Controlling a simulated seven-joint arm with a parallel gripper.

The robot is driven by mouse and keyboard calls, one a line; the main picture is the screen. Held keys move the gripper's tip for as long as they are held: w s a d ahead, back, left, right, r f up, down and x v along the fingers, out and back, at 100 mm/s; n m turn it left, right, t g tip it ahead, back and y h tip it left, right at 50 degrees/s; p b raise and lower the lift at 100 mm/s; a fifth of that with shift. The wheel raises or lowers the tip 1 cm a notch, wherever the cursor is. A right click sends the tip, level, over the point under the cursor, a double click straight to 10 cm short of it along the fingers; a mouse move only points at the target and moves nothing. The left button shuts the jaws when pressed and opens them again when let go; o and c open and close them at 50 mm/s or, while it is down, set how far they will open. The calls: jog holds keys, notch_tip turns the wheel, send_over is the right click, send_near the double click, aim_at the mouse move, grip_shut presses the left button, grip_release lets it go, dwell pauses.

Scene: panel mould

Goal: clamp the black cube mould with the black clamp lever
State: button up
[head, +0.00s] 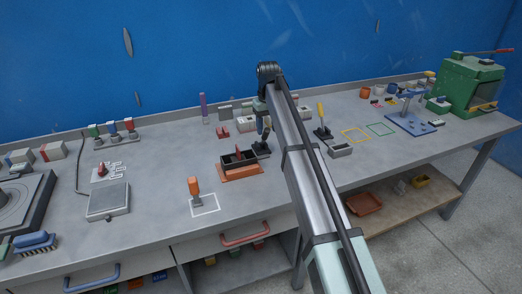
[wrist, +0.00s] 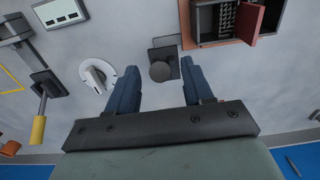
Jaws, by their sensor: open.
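The black cube mould (head: 239,157) sits on an orange-brown base on the bench. In the wrist view its dark compartments (wrist: 226,18) show at the top right, beside a red part. The black clamp lever (wrist: 160,71) shows in the wrist view as a round dark knob seen from above, over a dark base plate (wrist: 166,43). In the head view its dark base (head: 261,150) is just right of the mould. My gripper (wrist: 158,82) is open, its blue fingers on either side of the knob with visible gaps. The lever's height relative to the fingertips is unclear.
A white round piece (wrist: 97,76) is close beside one finger. An orange-handled tool (head: 194,187) stands front left. My arm hides part of the bench.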

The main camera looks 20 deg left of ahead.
jog(key=shift+r, duration=3.35)
